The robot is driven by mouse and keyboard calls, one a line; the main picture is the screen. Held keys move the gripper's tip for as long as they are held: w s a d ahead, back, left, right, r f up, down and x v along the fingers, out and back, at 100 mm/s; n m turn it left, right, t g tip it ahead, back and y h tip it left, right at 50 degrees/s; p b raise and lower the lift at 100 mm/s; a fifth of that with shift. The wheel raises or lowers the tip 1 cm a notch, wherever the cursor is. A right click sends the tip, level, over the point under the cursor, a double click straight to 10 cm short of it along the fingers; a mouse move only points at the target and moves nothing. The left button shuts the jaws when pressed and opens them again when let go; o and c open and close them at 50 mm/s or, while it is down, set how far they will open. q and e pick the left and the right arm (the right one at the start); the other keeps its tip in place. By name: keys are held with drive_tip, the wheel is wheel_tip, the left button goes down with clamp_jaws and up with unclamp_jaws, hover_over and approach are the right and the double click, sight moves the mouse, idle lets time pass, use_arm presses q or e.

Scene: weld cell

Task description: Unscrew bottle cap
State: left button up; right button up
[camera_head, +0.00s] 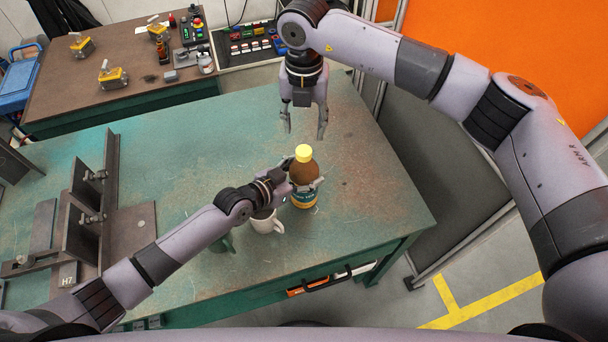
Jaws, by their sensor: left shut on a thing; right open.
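A brown bottle (304,174) with a yellow cap (304,152) and a label low on its body stands upright on the green table (345,215). The cap is on the bottle's top. My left gripper (304,187) comes in from the left and is shut around the bottle's body. My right gripper (304,127) is open and empty, pointing down. In the picture it is just above the cap, apart from it. I cannot tell its exact height over the cap.
A white mug (265,223) and a green mug (222,243) stand beside my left arm, partly hidden. Dark metal fixtures (92,195) stand on the table's left. A brown bench (140,98) at the back holds yellow clamps and a control panel. The table's right side is clear.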

sight(304, 150)
use_arm(q)
clamp_jaws()
use_arm(e)
drive_tip(key=m, duration=0.4)
drive_tip(key=shift+a+m, duration=0.1)
drive_tip(key=shift+m, duration=0.3)
drive_tip(key=m, duration=1.3)
drive_tip(key=shift+f, duration=4.05)
drive_tip(key=shift+c, duration=0.2)
